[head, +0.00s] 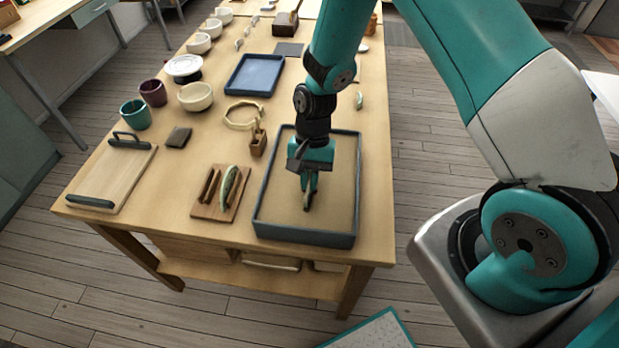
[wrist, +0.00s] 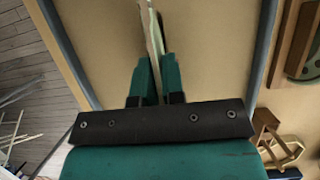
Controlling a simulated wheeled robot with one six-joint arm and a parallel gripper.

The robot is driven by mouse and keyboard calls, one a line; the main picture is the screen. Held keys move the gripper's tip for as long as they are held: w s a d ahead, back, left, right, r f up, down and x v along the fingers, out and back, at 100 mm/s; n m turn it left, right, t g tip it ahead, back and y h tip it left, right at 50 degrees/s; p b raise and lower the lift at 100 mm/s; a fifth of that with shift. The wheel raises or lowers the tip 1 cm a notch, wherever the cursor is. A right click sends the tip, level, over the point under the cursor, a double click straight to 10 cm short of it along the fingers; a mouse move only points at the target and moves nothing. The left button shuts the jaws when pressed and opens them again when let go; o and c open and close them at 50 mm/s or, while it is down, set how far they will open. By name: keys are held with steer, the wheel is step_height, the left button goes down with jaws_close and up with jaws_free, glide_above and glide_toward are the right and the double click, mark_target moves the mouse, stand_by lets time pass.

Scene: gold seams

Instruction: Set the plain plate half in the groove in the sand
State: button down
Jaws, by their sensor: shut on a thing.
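My gripper (head: 308,190) points down over the sand tray (head: 262,200), a shallow dark-rimmed box of tan sand at the table's front. In the wrist view my gripper (wrist: 156,80) is shut on the plain plate half (wrist: 152,28), a thin pale piece seen nearly edge-on and standing up between the fingers. In the head view the piece is mostly hidden by my gripper. The sand (wrist: 210,40) looks smooth around it. I cannot make out the groove, nor whether the piece touches the sand.
A wooden rack (head: 208,208) left of the tray holds a green-edged piece (head: 228,187). A small wooden holder with tools (head: 258,142), a cream ring (head: 240,115), a dark block (head: 179,137) and a handled board (head: 115,175) stand further left. A blue tray (head: 253,75) lies behind.

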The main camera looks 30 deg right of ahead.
steer(key=shift+f+b, duration=0.4)
steer(key=shift+f, duration=0.4)
stand_by(0.8)
steer(key=c, duration=0.7)
jaws_free()
steer(key=shift+o, duration=0.2)
steer(key=shift+r+p, duration=2.55)
steer(key=shift+r, duration=0.45)
steer(key=shift+r, duration=0.1)
